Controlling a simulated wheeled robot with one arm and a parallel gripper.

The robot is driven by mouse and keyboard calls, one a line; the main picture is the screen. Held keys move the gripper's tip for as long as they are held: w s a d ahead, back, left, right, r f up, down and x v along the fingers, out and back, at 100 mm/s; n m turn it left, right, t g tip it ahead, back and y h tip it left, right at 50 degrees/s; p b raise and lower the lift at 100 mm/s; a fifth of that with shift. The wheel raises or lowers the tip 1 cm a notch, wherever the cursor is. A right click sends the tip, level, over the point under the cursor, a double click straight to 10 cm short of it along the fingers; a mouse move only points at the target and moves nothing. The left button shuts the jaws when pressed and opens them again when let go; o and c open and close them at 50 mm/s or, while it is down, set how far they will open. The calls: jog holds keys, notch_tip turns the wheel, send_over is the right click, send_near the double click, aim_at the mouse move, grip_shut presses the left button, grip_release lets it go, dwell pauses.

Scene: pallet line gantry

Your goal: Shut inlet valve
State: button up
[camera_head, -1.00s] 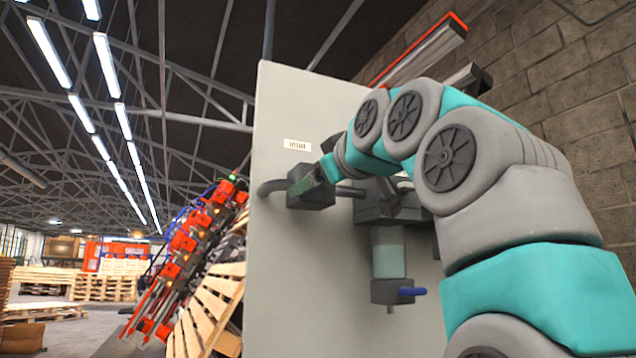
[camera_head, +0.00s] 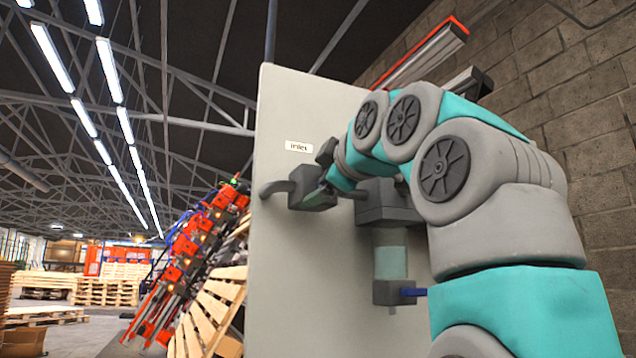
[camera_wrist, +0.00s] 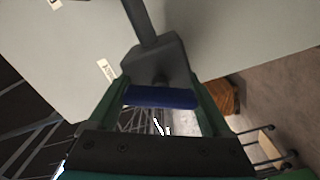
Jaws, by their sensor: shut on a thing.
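The inlet valve's grey block (camera_head: 306,182) sits on a pipe in front of the pale panel, below a white "inlet" label (camera_head: 299,147). In the wrist view the block (camera_wrist: 158,62) has a pipe running up from it and a blue handle (camera_wrist: 160,97) on its near side. My gripper (camera_wrist: 162,100) has its green fingers on either side of the blue handle and is shut on it. In the head view my gripper (camera_head: 316,194) is at the block, and the handle is hidden there.
The pale panel (camera_head: 275,240) stands behind the pipework. To the right are a larger grey block (camera_head: 385,205), a translucent bowl (camera_head: 390,262) and a lower block with another blue handle (camera_head: 413,292). A brick wall (camera_head: 590,130) is at right; pallets (camera_head: 215,305) are left.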

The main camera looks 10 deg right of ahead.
jog(key=shift+f+n, duration=0.15)
jog(key=shift+n, duration=1.35)
dwell(1.5)
jog(key=shift+w+n, duration=0.1)
jog(key=shift+n, duration=0.9)
jog(key=shift+f, duration=0.1)
jog(key=o, duration=1.2)
jog(key=shift+c, duration=0.2)
jog(key=s+d, duration=0.1)
jog(key=s, duration=0.6)
jog(key=shift+s+d, duration=0.25)
jog(key=shift+s, duration=0.15)
